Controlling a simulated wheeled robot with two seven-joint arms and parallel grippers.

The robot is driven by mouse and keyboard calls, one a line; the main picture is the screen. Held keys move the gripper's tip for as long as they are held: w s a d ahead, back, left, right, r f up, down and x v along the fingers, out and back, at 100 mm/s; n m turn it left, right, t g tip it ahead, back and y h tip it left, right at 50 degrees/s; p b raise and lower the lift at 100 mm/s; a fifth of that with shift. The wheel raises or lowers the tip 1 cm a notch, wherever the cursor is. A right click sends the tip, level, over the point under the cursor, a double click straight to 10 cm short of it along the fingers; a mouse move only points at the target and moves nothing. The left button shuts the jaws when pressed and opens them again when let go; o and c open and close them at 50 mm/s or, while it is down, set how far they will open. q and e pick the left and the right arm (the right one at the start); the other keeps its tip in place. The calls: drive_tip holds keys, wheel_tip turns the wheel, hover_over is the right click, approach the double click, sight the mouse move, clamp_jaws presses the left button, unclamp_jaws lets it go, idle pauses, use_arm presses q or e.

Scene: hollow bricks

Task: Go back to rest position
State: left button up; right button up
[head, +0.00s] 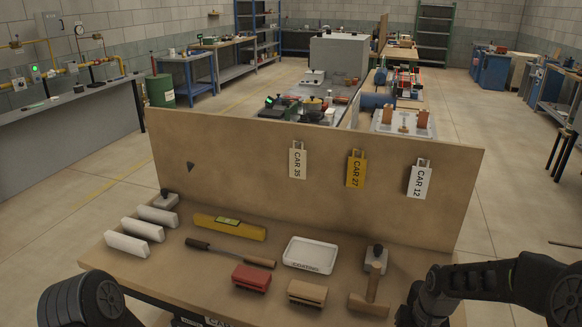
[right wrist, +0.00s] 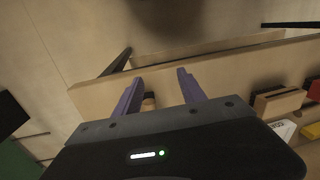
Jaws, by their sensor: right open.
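My right gripper (right wrist: 158,82) shows in the right wrist view with its two purple fingers apart. A small tan thing (right wrist: 149,103) shows between the fingers' bases; I cannot tell what it is or how far off. In the head view my right arm (head: 500,285) comes in at the lower right, beside a hammer (head: 373,285) on the bench (head: 205,285). Its gripper is cut off or hidden there. Only a dark rounded part of my left arm (head: 85,302) shows at the lower left; its gripper is out of frame.
A backboard (head: 240,170) with three hanging tags stands along the bench's rear. White blocks (head: 142,228), a yellow level (head: 230,226), a long tool (head: 225,253), a white tray (head: 310,255), a red block (head: 252,277) and a tan block (head: 307,293) lie in front.

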drive_tip(key=s+a+f+n+y+b, duration=0.1)
drive_tip(key=s+a+f+b, duration=0.1)
drive_tip(key=s+a+f, duration=0.45)
drive_tip(key=s+a+f+y+b, duration=0.1)
drive_tip(key=s+a+f+b, duration=0.15)
drive_tip(key=a+f, duration=0.65)
drive_tip(key=s+a+f+b, duration=0.2)
drive_tip(key=s+a+f, duration=0.3)
drive_tip(key=s+f, duration=0.4)
drive_tip(key=s, duration=0.2)
drive_tip(key=shift+s+f+y+b, duration=0.25)
drive_tip(key=shift+s+y+b, duration=0.05)
drive_tip(key=shift+s, duration=0.1)
